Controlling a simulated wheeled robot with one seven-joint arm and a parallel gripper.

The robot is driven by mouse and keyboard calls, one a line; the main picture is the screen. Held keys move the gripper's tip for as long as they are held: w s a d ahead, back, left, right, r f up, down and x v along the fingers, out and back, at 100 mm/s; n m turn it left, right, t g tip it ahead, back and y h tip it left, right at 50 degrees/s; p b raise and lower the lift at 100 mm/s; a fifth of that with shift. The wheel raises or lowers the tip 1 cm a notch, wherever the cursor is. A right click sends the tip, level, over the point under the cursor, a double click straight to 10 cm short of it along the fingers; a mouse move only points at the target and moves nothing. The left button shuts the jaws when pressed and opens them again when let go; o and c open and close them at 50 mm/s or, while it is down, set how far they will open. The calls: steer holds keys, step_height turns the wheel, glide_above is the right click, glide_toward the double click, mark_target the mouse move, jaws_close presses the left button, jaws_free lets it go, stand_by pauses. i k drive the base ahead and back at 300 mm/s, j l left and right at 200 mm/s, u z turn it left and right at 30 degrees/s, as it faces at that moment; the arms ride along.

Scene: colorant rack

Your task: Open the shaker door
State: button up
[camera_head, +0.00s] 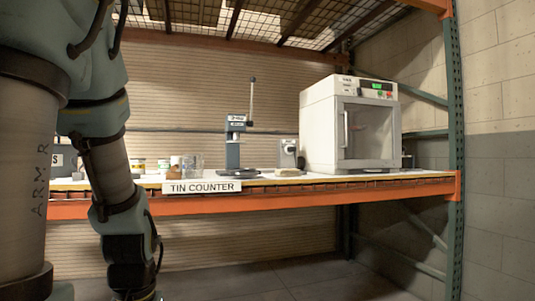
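The shaker (318,128) is a white box-shaped machine at the right end of the counter. Its door (369,136) faces front, has a dark window, and looks closed. A pale vertical handle (346,129) is on the door's left side. A panel with a green display and a red button (377,90) sits above the door. My arm hangs down at the left of the view, well apart from the shaker. Its lower end runs out of the bottom of the picture, and my gripper's fingers are not visible.
The counter has an orange front beam (300,193) and a "TIN COUNTER" sign (202,187). A blue lever press (235,145), a small grey device (288,154) and several jars stand left of the shaker. A green rack post (455,110) rises at right. The floor (300,279) ahead is clear.

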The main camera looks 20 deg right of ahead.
mark_target(341, 163)
steer(key=i+l, duration=0.15)
steer(key=l, duration=0.25)
steer(key=i+l, duration=0.2)
steer(key=l, duration=0.15)
steer(key=i+l+u, duration=0.1)
steer(key=l, duration=0.3)
steer(key=i+l, duration=0.25)
steer(key=l, duration=0.15)
